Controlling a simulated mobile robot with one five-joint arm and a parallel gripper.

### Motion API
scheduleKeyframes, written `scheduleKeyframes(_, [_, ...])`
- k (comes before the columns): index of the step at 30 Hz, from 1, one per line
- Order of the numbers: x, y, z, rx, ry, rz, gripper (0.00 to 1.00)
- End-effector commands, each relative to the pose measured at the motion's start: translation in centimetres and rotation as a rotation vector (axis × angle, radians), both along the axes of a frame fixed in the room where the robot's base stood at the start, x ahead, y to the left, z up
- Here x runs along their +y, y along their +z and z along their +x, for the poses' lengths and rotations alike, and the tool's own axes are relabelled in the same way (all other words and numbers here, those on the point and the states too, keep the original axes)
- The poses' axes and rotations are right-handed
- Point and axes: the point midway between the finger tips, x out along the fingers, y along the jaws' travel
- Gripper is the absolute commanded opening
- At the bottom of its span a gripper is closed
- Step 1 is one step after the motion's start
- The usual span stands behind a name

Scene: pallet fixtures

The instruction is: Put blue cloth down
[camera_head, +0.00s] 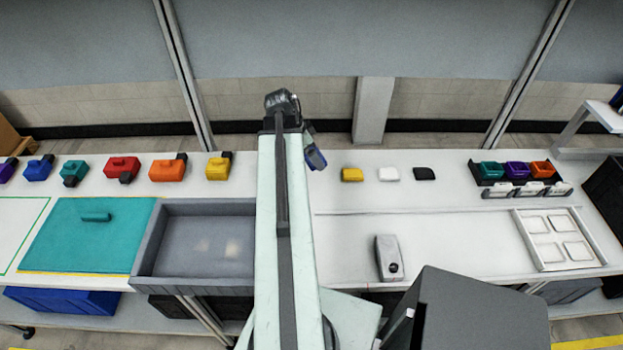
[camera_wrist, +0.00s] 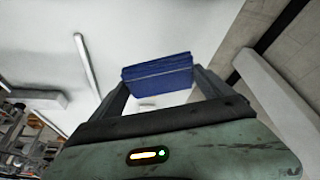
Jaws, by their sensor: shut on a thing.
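The blue cloth (camera_wrist: 158,73) is a small folded block between the two fingers of my gripper (camera_wrist: 160,84) in the wrist view. My gripper is shut on it. In the head view the blue cloth (camera_head: 316,160) shows just right of my arm, held over the back part of the white table (camera_head: 450,235). A yellow cloth (camera_head: 352,174), a white cloth (camera_head: 388,174) and a black cloth (camera_head: 424,173) lie in a row on the table to the right of it. My arm hides the table to the left of the blue cloth.
A grey tray (camera_head: 245,207) is left of my arm, with a teal board (camera_head: 90,240) beyond it. Several coloured blocks line the back left. A black rack with coloured bins (camera_head: 518,170) and a white compartment tray (camera_head: 519,238) are at right. A grey device (camera_head: 389,257) stands near the front.

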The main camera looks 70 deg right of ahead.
Motion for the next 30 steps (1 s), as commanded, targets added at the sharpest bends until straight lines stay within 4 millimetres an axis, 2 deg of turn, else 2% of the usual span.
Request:
scheduleKeyframes(1, [0.0,-1.4,0.0,0.000,0.000,0.000,0.58])
scheduleKeyframes(6, [0.0,-5.3,0.0,0.000,-0.001,0.000,0.58])
scheduleKeyframes(8, [0.0,-6.1,0.0,0.000,-0.001,0.000,0.58])
scheduleKeyframes(14, [0.1,-6.3,0.1,0.000,-0.001,0.000,0.58])
scheduleKeyframes(21, [0.1,-10.0,0.1,0.000,-0.001,0.000,0.58])
scheduleKeyframes(30, [0.1,-9.8,0.1,0.000,0.000,0.000,0.58])
